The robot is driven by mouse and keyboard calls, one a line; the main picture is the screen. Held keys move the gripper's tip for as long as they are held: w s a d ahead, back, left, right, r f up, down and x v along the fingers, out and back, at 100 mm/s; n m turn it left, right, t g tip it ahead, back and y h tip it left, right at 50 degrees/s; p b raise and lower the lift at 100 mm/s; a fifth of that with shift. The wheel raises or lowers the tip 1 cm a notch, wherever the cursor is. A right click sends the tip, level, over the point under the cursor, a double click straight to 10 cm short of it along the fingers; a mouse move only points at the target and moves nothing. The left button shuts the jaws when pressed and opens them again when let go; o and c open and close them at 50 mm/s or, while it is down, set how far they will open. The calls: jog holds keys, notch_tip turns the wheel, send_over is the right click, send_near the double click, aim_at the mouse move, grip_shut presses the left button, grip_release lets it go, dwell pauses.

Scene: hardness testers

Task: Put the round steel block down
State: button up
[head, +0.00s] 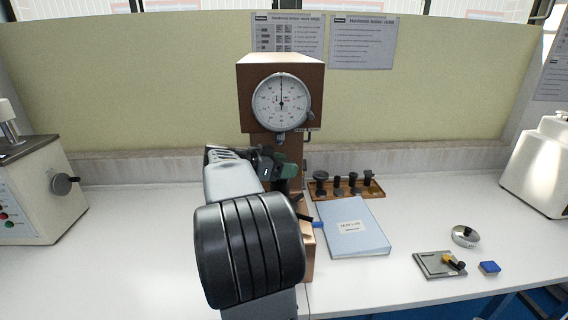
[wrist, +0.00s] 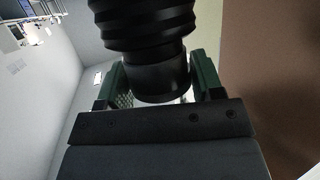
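My gripper (wrist: 163,95) is at the brown hardness tester (head: 281,90), below its dial; in the head view my arm covers much of that area. In the wrist view its two green fingers stand apart on either side of a pale, shiny sliver, which looks like the edge of the round steel block (wrist: 165,100). Most of it is hidden behind the gripper body and a black cylinder. That black ribbed cylinder (wrist: 150,35) of the tester is right against the block's place; contact cannot be made out. Another round steel piece (head: 465,236) lies on the bench at the right.
A blue folder (head: 352,228) lies right of the tester, before a wooden tray (head: 376,191) of dark fittings. Machines stand far left (head: 40,195) and far right (head: 540,165).

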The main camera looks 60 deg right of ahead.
jog(key=o, duration=0.4)
jog(key=shift+f+b, duration=0.2)
jog(key=shift+b, duration=0.65)
